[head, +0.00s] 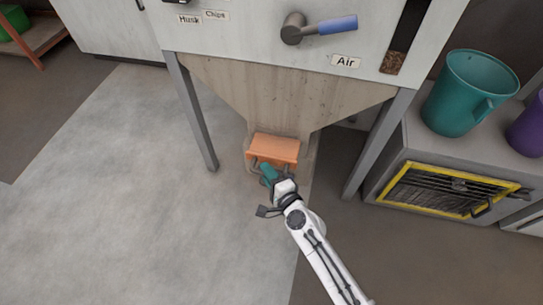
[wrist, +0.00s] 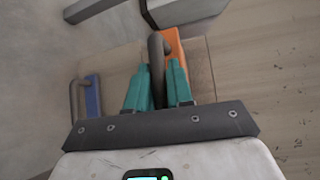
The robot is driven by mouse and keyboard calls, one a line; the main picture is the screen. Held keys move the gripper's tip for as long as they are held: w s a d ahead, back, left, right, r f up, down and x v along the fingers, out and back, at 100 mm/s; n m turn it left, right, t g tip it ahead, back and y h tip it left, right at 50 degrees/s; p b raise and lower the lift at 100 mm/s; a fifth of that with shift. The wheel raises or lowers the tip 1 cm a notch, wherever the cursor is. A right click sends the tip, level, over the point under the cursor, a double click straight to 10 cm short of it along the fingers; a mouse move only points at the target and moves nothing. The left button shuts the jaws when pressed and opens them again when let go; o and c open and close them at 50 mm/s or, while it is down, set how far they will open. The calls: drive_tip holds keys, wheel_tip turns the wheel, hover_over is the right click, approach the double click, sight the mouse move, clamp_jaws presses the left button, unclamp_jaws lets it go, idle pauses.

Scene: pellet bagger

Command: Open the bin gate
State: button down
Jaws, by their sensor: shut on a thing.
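The bin gate (head: 275,148) is an orange plate at the bottom of the hopper's tapered outlet in the head view. Part of its orange shows in the wrist view (wrist: 174,44), behind a grey bar handle (wrist: 156,48). My gripper (head: 266,171) is at the gate's lower front edge. In the wrist view its teal fingers (wrist: 159,75) are shut on the grey handle, one finger on each side. My gripper hides part of the handle in the head view. I cannot tell how far the gate stands open.
The speckled hopper (head: 285,95) hangs between grey legs below a panel with a blue-gripped lever (head: 335,26). At right, a teal bucket (head: 468,95) stands on a grey cabinet with a yellow-framed grille (head: 450,190). A blue piece (wrist: 93,96) shows in the wrist view. Floor at left is clear.

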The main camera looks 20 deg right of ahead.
drive_tip(key=shift+s+a+f, duration=0.1)
drive_tip(key=shift+s+a, duration=0.25)
drive_tip(key=shift+s, duration=0.2)
drive_tip(key=c, duration=1.1)
unclamp_jaws()
drive_tip(key=v, duration=1)
drive_tip(key=shift+s, duration=0.35)
